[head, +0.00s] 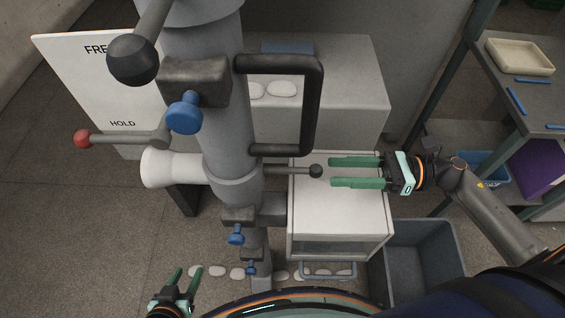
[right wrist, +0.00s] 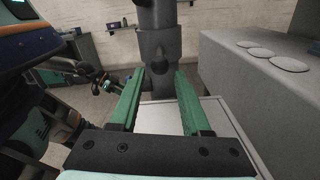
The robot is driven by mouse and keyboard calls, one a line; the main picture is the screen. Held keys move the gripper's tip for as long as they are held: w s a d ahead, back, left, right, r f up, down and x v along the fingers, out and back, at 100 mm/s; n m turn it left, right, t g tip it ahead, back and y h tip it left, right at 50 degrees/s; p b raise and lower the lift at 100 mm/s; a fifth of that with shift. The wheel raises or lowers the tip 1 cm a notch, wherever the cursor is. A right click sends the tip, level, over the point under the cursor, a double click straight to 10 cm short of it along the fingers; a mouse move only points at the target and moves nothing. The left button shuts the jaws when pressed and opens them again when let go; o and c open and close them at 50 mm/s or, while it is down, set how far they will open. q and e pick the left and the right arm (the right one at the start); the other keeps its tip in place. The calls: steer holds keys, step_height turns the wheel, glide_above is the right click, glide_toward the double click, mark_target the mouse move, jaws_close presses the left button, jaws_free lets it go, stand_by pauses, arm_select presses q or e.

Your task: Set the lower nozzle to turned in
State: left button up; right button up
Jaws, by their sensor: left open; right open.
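A grey upright column (head: 225,130) carries several fittings, and no label tells which one is the lower nozzle. At its lower part a short rod with a dark ball end (head: 316,170) points right, and a white flared cone (head: 172,168) points left. My right gripper (head: 332,172) is open and empty, its fingertips just right of the ball end and pointing at it. In the right wrist view the dark ball (right wrist: 168,52) shows ahead between the open fingers (right wrist: 160,76). My left gripper (head: 176,280) is open and empty at the lower left, apart from the column.
A dark loop handle (head: 312,105) stands above the rod. Blue knobs (head: 236,235) sit lower on the column. A red-tipped lever (head: 84,138) is by the HOLD mark on the white board (head: 70,80). A white box (head: 340,215) lies under my right gripper; a grey bin (head: 425,260) is right.

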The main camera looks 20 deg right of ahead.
mark_target(308, 170)
steer(key=p+x, duration=0.2)
steer(key=x, duration=0.7)
steer(key=shift+a+r, duration=0.15)
steer(key=shift+a, duration=0.2)
steer(key=shift+w+a, duration=0.25)
steer(key=shift+a, duration=0.45)
steer(key=shift+c, duration=0.3)
jaws_close()
